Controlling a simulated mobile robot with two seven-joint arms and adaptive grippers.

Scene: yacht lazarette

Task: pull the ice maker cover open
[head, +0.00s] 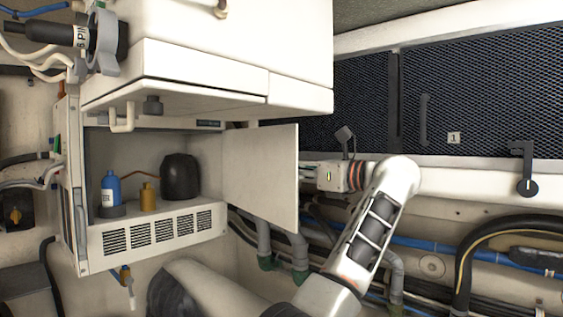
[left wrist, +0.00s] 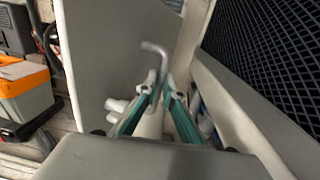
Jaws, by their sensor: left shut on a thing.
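The ice maker (head: 160,235) is a white box under an overhanging white cabinet in the head view. Its flat cover (head: 262,180) stands swung out at the right side, leaving the front opening uncovered. My left gripper (left wrist: 161,84) is at the cover's far, outer side. In the left wrist view its teal fingers close on a bent metal handle (left wrist: 155,48) in front of the pale cover (left wrist: 105,45). In the head view the cover hides the handle and fingertips; only the gripper's body shows beside its right edge. My right gripper is not in view.
Inside stand a blue bottle (head: 111,188), a small yellow bottle (head: 148,198) and a dark round object (head: 180,177). Dark mesh panels (head: 470,105) line the wall at right. Pipes and hoses (head: 440,250) run below. An orange-and-grey box (left wrist: 25,95) lies left in the wrist view.

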